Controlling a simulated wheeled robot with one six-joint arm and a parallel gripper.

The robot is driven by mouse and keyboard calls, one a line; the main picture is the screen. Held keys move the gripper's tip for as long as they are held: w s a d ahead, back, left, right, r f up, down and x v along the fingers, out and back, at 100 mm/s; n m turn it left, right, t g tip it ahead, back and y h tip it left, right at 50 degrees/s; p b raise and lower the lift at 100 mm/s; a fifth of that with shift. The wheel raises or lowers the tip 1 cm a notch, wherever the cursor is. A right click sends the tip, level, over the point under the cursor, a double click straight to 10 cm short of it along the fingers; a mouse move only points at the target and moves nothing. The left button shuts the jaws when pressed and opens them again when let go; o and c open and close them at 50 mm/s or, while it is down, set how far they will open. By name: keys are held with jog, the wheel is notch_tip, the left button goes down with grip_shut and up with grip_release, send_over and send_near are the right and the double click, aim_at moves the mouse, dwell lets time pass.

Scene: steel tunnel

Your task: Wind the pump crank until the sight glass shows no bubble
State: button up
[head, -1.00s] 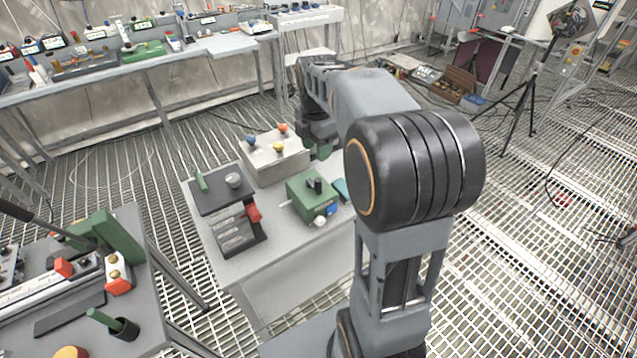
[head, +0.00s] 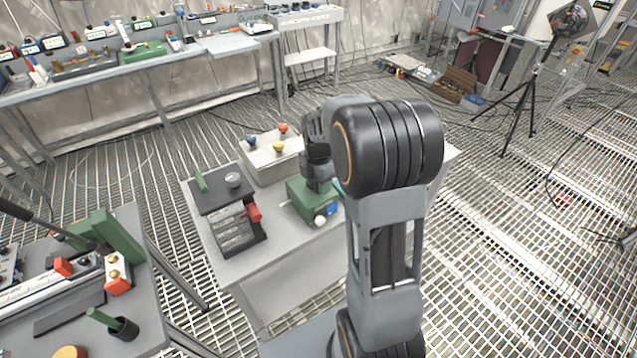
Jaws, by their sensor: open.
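My gripper (head: 318,176) reaches down over the small green box (head: 300,203) on the grey work table (head: 270,272). Its fingertips are partly hidden, and I cannot tell whether they touch the box or its black knob. The box has a white knob (head: 320,220) and a blue part (head: 331,209) at its front. I cannot clearly make out which piece is the crank, nor a sight glass or bubble.
A pale box (head: 268,163) with blue, yellow and orange knobs stands behind the green box. A second table (head: 150,335) with a green-handled black cup (head: 124,328) is at the lower left. A long bench (head: 190,75) runs along the back wall. Grating floor lies open at right.

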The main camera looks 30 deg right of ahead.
jog(key=shift+f, duration=0.3)
grip_shut()
dwell(0.4)
